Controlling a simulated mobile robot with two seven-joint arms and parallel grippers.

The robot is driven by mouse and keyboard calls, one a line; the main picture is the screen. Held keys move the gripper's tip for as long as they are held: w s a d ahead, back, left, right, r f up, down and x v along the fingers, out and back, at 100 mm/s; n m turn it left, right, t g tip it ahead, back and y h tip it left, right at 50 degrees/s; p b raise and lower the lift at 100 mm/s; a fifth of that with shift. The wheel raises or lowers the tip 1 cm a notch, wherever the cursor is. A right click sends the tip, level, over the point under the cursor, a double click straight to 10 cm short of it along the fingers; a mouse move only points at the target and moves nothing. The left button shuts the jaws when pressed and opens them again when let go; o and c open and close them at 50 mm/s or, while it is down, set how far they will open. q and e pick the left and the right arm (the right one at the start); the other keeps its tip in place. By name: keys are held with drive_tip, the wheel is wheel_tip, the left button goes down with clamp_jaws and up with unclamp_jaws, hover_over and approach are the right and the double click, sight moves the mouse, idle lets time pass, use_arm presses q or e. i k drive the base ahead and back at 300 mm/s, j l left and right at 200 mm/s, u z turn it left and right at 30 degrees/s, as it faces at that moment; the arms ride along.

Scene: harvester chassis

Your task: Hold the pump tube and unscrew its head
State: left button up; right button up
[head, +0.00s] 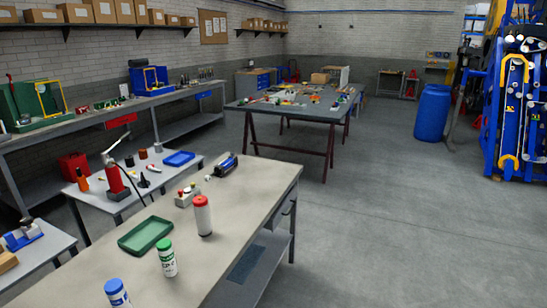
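A tall container (203,220) with a pale body and a red top stands upright on the near workbench. A white container with a green cap (167,258) and a white one with a blue cap (118,292) stand closer to me, also upright. A blue and dark cylindrical device (226,165) lies near the bench's far end. I cannot tell which of these is the pump tube. Neither of my grippers is in view, and nothing touches these things.
A green tray (146,234) and a small box with buttons (188,195) sit on the near workbench (222,247). A lower table (100,204) on the left holds a red lamp-like stand (116,183). The floor to the right (400,220) is clear.

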sight(204, 227)
drive_tip(key=i+l+u, duration=0.15)
drive_tip(key=u, duration=0.2)
drive_tip(key=i+l+u, duration=0.15)
drive_tip(key=u, duration=0.15)
drive_tip(key=i+l+u, duration=0.15)
drive_tip(key=l+u, duration=0.2)
